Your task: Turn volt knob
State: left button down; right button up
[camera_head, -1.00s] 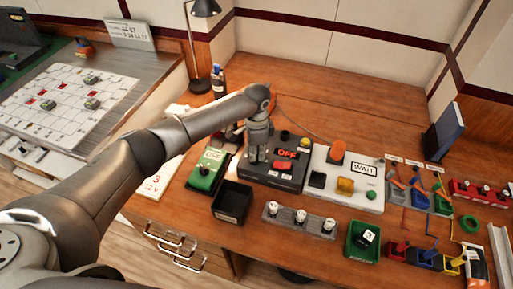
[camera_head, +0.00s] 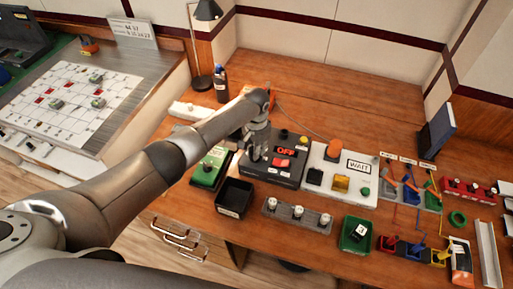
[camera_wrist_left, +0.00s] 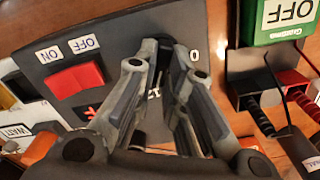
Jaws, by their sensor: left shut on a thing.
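The black panel (camera_head: 292,176) on the bench has a red OFF display (camera_head: 286,152) and a red rocker switch (camera_head: 281,163). My left gripper (camera_head: 254,157) is down at the panel's left part. In the left wrist view, the gripper (camera_wrist_left: 165,65) has its fingertips on both sides of a small dark knob (camera_wrist_left: 162,52) and is shut on it. A white 0 is printed beside the knob, and its other marks are mostly hidden by the fingers. The red rocker (camera_wrist_left: 75,80), with ON and OFF labels, is left of the fingers. My right gripper is not in view.
A green box (camera_head: 208,170) stands left of the panel, and a white WAIT panel (camera_head: 327,158) right of it. A black bin (camera_head: 234,196) and a grey strip with white knobs (camera_head: 297,216) lie in front. The bench behind the panel is mostly clear.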

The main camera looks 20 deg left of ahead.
pick_arm(q)
jog(key=shift+w+r, duration=0.1)
dwell(0.3)
jog(key=c, duration=1.5)
grip_release()
notch_tip(320, 180, up, 12)
